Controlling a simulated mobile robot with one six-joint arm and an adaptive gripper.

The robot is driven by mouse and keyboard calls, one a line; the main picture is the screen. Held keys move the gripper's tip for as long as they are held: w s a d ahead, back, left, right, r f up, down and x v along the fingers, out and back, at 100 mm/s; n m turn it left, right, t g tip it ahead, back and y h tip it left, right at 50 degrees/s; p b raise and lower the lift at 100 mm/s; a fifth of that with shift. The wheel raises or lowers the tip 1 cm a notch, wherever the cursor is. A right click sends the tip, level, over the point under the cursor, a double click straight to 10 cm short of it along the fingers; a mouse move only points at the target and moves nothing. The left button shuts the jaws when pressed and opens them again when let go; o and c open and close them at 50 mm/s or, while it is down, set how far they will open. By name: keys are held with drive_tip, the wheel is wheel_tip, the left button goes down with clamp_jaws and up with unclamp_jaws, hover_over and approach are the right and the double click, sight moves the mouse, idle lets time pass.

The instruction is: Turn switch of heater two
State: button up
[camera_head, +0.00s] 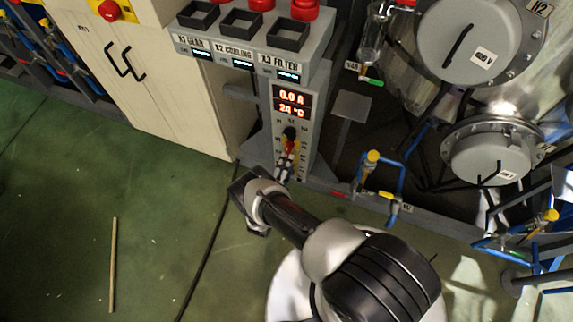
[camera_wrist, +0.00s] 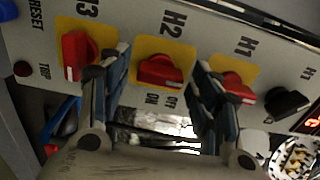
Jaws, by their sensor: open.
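The H2 switch (camera_wrist: 165,72) is a red knob on a yellow plate, on the grey panel in the wrist view. "OFF" and "ON" are printed beside it. My gripper (camera_wrist: 160,70) is open, with one finger on each side of this knob. I cannot tell whether the fingers touch it.
Red knobs H3 (camera_wrist: 78,55) and H1 (camera_wrist: 238,87) sit close on either side, just outside my fingers. A black knob (camera_wrist: 286,103) is farther right. The column display (camera_head: 291,101) reads 0.0 A and 24 °C.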

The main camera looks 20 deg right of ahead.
idle(0.3)
drive_tip(key=v, duration=1.2)
